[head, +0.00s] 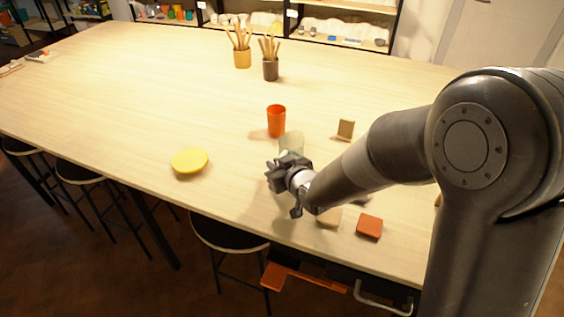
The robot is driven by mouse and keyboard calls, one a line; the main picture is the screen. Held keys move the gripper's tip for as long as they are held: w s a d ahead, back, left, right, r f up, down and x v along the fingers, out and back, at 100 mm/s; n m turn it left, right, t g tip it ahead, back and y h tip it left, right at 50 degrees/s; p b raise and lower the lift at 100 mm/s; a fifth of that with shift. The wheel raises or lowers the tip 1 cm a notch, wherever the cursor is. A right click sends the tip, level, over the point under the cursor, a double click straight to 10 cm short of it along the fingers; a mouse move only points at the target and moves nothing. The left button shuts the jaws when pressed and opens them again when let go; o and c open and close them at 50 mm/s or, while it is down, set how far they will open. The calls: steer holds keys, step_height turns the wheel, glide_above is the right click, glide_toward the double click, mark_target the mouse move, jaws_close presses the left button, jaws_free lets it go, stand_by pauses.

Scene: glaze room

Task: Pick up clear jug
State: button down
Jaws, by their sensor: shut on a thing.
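The clear jug (291,142) is a pale, see-through vessel on the wooden table, right of the middle of the head view. My gripper (284,168) is at the jug, shut on it. The gripper and wrist hide the jug's lower part, so I cannot tell whether its base touches the table. The fingertips are too small to make out clearly.
An orange cup (276,121) stands just behind the jug. A yellow plate (190,161) lies to the left. A tan block (345,129) and a red-brown tile (369,226) are to the right. The table's left is mostly clear.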

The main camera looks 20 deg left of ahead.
steer(key=shift+r, duration=0.2)
steer(key=shift+r, duration=0.75)
steer(key=w+d+r, duration=0.1)
steer(key=d+r, duration=0.8)
steer(key=d, duration=0.2)
steer(key=shift+w+d, duration=0.25)
steer(key=shift+w, duration=0.05)
steer(key=shift+r, duration=0.15)
stand_by(2.2)
